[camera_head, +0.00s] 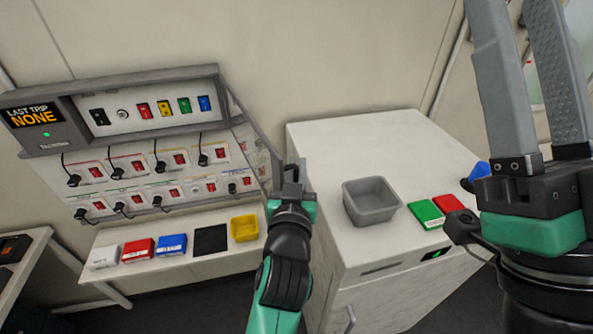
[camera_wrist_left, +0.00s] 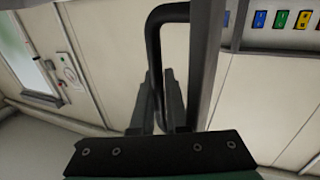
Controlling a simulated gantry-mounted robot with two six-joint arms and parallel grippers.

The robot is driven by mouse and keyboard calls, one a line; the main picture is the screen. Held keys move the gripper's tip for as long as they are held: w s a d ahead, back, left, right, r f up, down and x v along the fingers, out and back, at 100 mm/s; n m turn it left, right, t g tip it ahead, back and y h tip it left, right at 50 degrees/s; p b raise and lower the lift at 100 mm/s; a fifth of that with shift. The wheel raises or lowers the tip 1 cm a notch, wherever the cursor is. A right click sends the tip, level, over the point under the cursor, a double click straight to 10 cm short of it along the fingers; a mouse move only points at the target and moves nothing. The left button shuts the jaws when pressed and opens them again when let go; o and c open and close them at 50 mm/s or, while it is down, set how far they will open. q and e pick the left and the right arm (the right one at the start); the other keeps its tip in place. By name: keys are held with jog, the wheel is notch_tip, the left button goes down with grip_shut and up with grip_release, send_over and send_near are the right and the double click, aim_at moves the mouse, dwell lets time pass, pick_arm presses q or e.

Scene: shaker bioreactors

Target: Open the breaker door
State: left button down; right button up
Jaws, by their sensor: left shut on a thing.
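The breaker panel (camera_head: 150,108) is on the wall at the left of the head view, with a row of coloured switches exposed. They also show at the top right of the left wrist view (camera_wrist_left: 282,19). The breaker door (camera_head: 252,118) stands swung out at the panel's right side, seen nearly edge-on. My left gripper (camera_head: 291,172) is at the door's outer end. In the left wrist view its fingers are shut on the black door handle (camera_wrist_left: 154,50), beside the grey door frame (camera_wrist_left: 207,60). My right gripper (camera_head: 528,85) is open and empty at the right.
Below the panel are several plugged sockets and a shelf with coloured boxes and a yellow bin (camera_head: 244,228). A white cabinet (camera_head: 345,140) stands right of my left arm, bearing a grey bin (camera_head: 370,203), a green box (camera_head: 425,214) and a red box (camera_head: 447,204).

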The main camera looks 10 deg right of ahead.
pick_arm(q)
jog(key=shift+w+a+f, duration=0.2)
jog(key=shift+a+f, duration=0.15)
jog(key=shift+f, duration=0.15)
jog(key=c, duration=1.2)
grip_release()
jog(key=r+v, duration=0.1)
jog(key=v, duration=1)
jog(key=shift+s+d, duration=0.25)
jog(key=shift+s, duration=0.25)
jog(key=s+a+r+n+t+y+p, duration=0.1)
jog(key=a+r+t+p, duration=0.15)
jog(key=a+r, duration=0.4)
jog(key=a+r+t+p, duration=0.1)
jog(key=a+r+p, duration=0.2)
jog(key=r, duration=0.7)
jog(key=s+a+r+n+t+y+p, duration=0.1)
jog(key=a+r+t+p, duration=0.15)
jog(key=a+r, duration=0.45)
jog(key=s+a+r+t+p, duration=0.1)
jog(key=s+a+r, duration=0.1)
jog(key=r, duration=0.4)
jog(key=s+a+r+t+p, duration=0.1)
jog(key=s+a+r+p, duration=0.1)
jog(key=s+r, duration=0.2)
jog(key=s+a+r+t+y+p, duration=0.1)
jog(key=s+a+r+t, duration=0.1)
jog(key=r, duration=0.6)
jog(key=shift+s+a, duration=0.6)
jog(key=shift+s, duration=0.15)
